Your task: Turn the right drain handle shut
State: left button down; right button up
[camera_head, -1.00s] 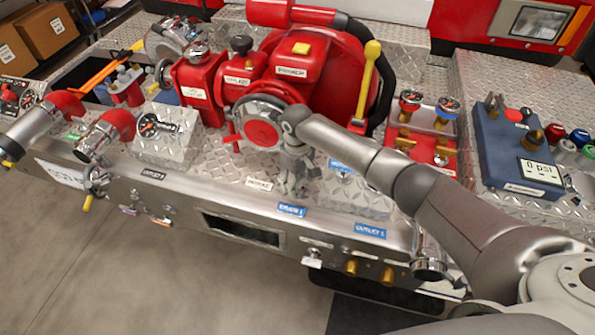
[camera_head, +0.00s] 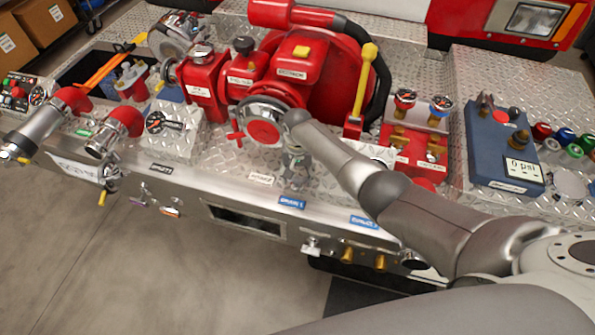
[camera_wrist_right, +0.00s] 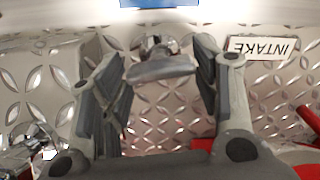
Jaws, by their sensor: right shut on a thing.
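My right gripper (camera_head: 296,172) reaches down to the diamond-plate top, beside the blue label on the panel's front edge. In the right wrist view my gripper (camera_wrist_right: 162,80) has one finger at each side of a grey bar-shaped handle (camera_wrist_right: 163,69) on a chrome stem. The handle lies across between the fingertips, and they are shut on its ends. I take this to be the drain handle; its label is not legible. In the head view the gripper hides the handle. My left gripper is not in view.
The INTAKE label (camera_wrist_right: 262,49) lies right of the handle in the wrist view. The red pump (camera_head: 310,75) stands behind the gripper, with the round red-faced intake (camera_head: 264,131) close by. A blue gauge box (camera_head: 505,150) sits at the right. Floor in front is clear.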

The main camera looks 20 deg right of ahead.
aim_at(297, 176)
jog(key=shift+w+r+m+p, duration=0.15)
jog(key=shift+m+p, duration=0.2)
jog(key=shift+m, duration=0.75)
jog(key=o, duration=0.9)
jog(key=shift+o, duration=0.6)
notch_tip(297, 176, up, 12)
